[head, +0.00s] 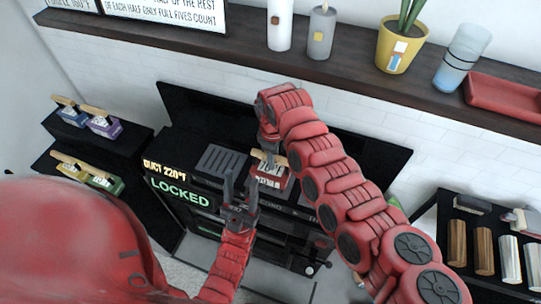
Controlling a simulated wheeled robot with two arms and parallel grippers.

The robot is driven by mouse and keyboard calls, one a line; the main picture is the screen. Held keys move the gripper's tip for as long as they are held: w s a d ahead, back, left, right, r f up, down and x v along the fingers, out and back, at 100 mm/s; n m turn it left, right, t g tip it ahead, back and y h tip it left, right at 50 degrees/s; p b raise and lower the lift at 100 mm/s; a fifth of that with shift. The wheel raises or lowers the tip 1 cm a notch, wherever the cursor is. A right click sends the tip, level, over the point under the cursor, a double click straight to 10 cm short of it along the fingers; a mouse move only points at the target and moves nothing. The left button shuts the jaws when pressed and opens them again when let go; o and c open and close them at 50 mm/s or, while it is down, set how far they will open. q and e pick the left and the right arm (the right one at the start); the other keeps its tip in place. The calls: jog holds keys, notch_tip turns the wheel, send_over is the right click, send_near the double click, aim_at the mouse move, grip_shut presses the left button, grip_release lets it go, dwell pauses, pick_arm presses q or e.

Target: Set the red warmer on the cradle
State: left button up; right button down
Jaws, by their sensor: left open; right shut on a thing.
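The red warmer (271,181) is a small red block with a white label and a tan wooden handle, above the black unit in the middle of the head view. My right gripper (268,146) comes down on it from above and is shut on it. The arm hides part of the grip, and I cannot tell whether the warmer touches the surface below. A grey slatted plate (220,160) lies just left of it and may be the cradle; I cannot tell for sure. My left gripper (240,192) is open and empty, pointing up just left of and below the warmer.
The black unit shows "DUCT 220°F LOCKED" (180,190). Blue (72,117), purple (104,127) and green (104,183) handled blocks stand on black steps at left. A dark shelf (350,75) with candles and a yellow pot (399,47) runs behind. A black rack (437,235) with cylinders stands right.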

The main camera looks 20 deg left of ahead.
jog(key=shift+w+a, duration=0.15)
jog(key=shift+w, duration=0.1)
jog(key=c, duration=0.8)
grip_release()
jog(key=shift+d, duration=0.25)
jog(key=shift+c, duration=0.2)
jog(key=shift+o, duration=1)
jog(key=shift+a, duration=0.1)
jog(key=shift+r, duration=0.15)
notch_tip(320, 180, up, 6)
jog(key=b, duration=0.3)
jog(key=shift+b, duration=0.4)
notch_tip(320, 180, up, 6)
jog(key=shift+f+b, duration=0.1)
jog(key=shift+b, duration=0.45)
